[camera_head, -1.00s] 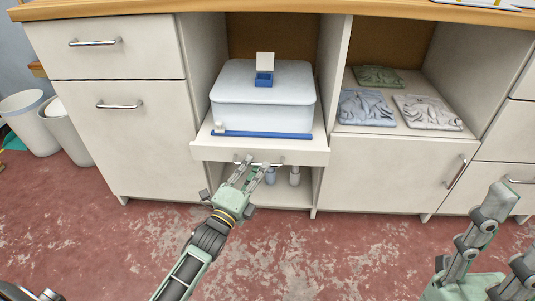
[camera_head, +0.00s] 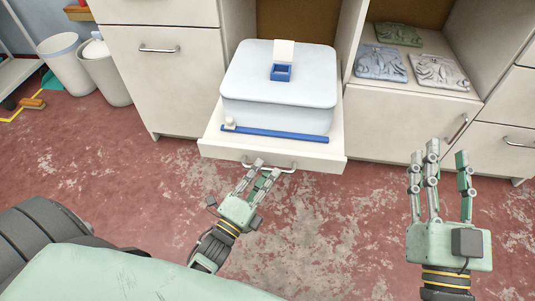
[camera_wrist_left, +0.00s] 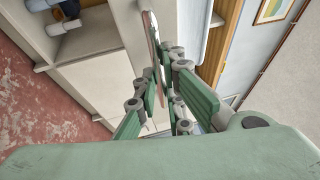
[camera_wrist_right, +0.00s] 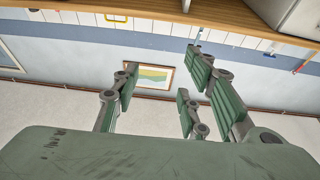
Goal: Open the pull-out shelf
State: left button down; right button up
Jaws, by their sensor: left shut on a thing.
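The pull-out shelf (camera_head: 215,147) is a white board sticking out from the cabinet, with a metal bar handle (camera_head: 287,170) on its front. It carries a pale lidded box (camera_head: 275,95) with a small blue box on top and a blue strip in front. My left gripper (camera_head: 262,167) is at the shelf front, its fingers shut on the handle. The left wrist view shows its green fingers (camera_wrist_left: 165,95) around the bar. My right gripper (camera_head: 440,165) is open and empty over the floor at the right, with its fingers (camera_wrist_right: 165,95) spread in the right wrist view.
The red floor (camera_head: 330,230) in front of the shelf is free. Two white bins (camera_head: 105,70) stand at the far left.

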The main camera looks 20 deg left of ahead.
pick_arm(q)
jog(key=shift+s+d+f+p, duration=0.1)
jog(key=shift+s+d+p, duration=0.1)
jog(key=shift+s, duration=0.6)
jog(key=shift+s+d+f+p, duration=0.1)
jog(key=shift+s+d, duration=0.1)
jog(key=shift+s, duration=0.55)
pick_arm(e)
jog(key=shift+w+d+f+g+h, duration=0.15)
jog(key=shift+f+g, duration=0.3)
jog(key=shift+f, duration=0.35)
jog(key=shift+w+f+g+h, duration=0.1)
jog(key=shift+f+g, duration=0.4)
jog(key=shift+f, duration=0.3)
jog(key=shift+w+d+f+g+h, duration=0.15)
jog(key=shift+f+g, duration=0.3)
jog(key=shift+f, duration=0.35)
pick_arm(q)
jog(key=c, duration=1.9)
grip_release()
jog(key=shift+r, duration=0.15)
pick_arm(e)
jog(key=shift+a, duration=0.1)
pick_arm(q)
jog(key=shift+o, duration=0.2)
jog(key=v, duration=1.2)
